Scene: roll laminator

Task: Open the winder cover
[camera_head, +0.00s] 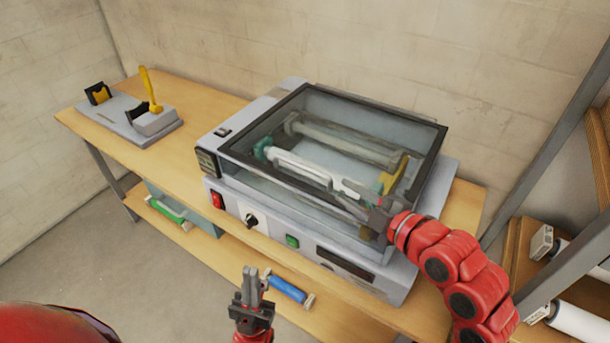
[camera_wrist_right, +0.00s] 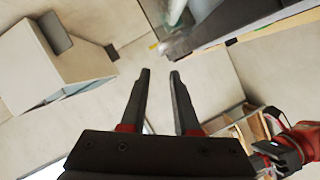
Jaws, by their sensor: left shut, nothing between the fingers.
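The winder cover (camera_head: 375,113) is a clear lid with a dark frame on top of the grey laminator (camera_head: 205,190). It looks down over the rollers, which show through it. My right gripper (camera_head: 372,203) is at the cover's front right corner in the head view; whether it touches the cover I cannot tell. In the right wrist view its two fingers (camera_wrist_right: 160,75) stand apart with nothing seen between them. My left gripper (camera_head: 252,272) is shut and empty, pointing up in front of the table, apart from the laminator.
The laminator stands on a wooden table (camera_head: 200,105). A grey fixture with a yellow handle (camera_head: 147,88) is at the far left. A blue roll (camera_head: 287,289) and a green roll (camera_head: 170,210) lie below. Metal shelving (camera_head: 560,130) with white rolls (camera_head: 580,322) stands at the right.

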